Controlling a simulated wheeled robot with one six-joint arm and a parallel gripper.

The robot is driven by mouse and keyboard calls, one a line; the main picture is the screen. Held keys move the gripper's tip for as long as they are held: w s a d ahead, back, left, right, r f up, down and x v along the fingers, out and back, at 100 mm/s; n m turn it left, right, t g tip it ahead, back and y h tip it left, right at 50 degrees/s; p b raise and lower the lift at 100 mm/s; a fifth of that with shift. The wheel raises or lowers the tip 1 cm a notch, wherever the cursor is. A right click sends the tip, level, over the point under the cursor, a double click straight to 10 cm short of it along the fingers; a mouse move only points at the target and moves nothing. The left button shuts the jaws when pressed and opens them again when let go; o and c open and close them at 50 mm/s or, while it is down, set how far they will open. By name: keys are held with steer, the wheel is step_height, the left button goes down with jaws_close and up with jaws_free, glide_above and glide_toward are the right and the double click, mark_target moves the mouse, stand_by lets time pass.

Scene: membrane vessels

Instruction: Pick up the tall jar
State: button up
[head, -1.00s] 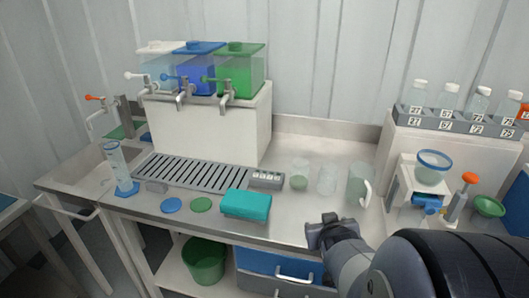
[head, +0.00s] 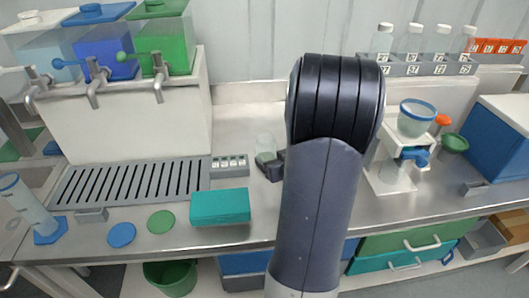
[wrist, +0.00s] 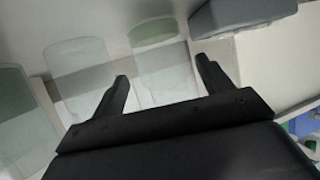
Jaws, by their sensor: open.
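Several clear vessels stand on the steel counter. A clear jar with a green patch (wrist: 160,75) shows beyond and between my fingertips in the wrist view; in the head view the clear jar (head: 265,146) stands just behind my gripper (head: 270,166). A second clear jar (wrist: 78,70) is left of my fingers in the wrist view, and a third clear vessel (wrist: 14,110) is at the far left. My arm hides these two in the head view. I cannot tell for sure which one is the tall jar. My gripper (wrist: 163,72) is open, with nothing held.
A grey numbered block (head: 229,165) and a teal box (head: 220,206) are left of my gripper. A white stand with a blue-rimmed bowl (head: 417,118) is to the right. Dispensers with taps (head: 160,50) stand at the back left, and a bottle rack (head: 425,68) at the back right.

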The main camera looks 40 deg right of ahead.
steer(key=shift+x, duration=2.7)
steer(key=shift+w+r, duration=0.1)
steer(key=shift+r, duration=0.1)
steer(key=shift+c, duration=0.3)
steer(key=c, duration=0.7)
